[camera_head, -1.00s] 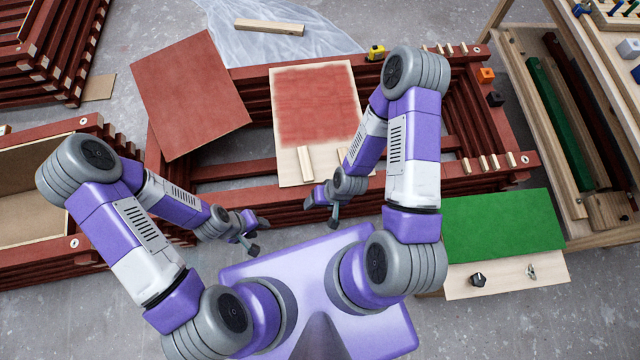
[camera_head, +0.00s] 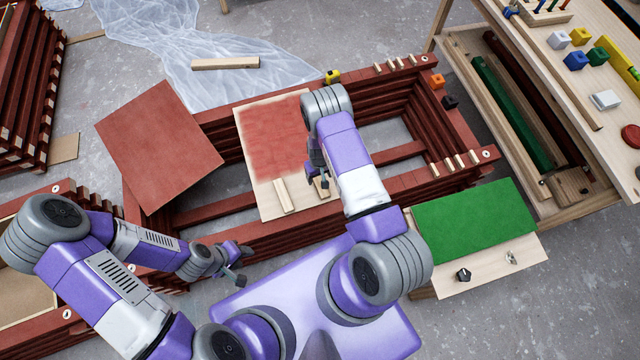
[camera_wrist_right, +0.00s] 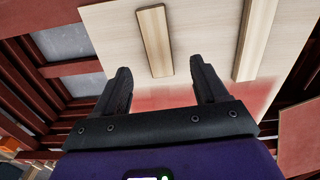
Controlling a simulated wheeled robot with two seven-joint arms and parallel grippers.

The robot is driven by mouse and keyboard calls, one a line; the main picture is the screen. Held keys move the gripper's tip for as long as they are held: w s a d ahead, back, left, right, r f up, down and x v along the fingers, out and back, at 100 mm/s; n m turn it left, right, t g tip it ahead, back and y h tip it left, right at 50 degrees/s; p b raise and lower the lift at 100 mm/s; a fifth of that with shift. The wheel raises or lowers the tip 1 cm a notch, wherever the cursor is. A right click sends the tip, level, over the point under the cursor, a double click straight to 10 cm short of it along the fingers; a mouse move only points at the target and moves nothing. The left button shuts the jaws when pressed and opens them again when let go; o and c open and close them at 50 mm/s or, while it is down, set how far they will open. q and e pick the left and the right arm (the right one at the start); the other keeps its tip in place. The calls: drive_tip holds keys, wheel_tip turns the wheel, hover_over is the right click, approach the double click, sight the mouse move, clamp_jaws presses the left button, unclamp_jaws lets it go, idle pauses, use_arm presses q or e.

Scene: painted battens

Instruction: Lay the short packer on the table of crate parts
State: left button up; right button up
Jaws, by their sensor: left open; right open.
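A short pale wooden batten, seemingly the short packer (camera_head: 322,188), lies on the bare wood end of a partly red-painted board (camera_head: 268,206). It also shows in the right wrist view (camera_wrist_right: 154,38), beyond and between the fingertips. A longer batten (camera_head: 284,195) lies beside it. My right gripper (camera_head: 318,176) is open above the board, partly hiding the short batten; its empty jaws show in the right wrist view (camera_wrist_right: 160,68). My left gripper (camera_head: 242,266) is open and empty, near the front of the red frame. A wooden workbench (camera_head: 575,90) at the right holds several small parts.
The board rests on a red slatted frame (camera_head: 215,203). A reddish panel (camera_head: 158,145) leans across its left end. Plastic sheeting (camera_head: 210,75) with a batten covers the floor behind.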

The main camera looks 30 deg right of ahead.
wheel_tip(320, 180, down, 7)
drive_tip(key=shift+d+r+b, duration=0.1)
drive_tip(key=shift+d+b, duration=0.05)
drive_tip(key=shift+b, duration=0.8)
drive_tip(key=c, duration=1.2)
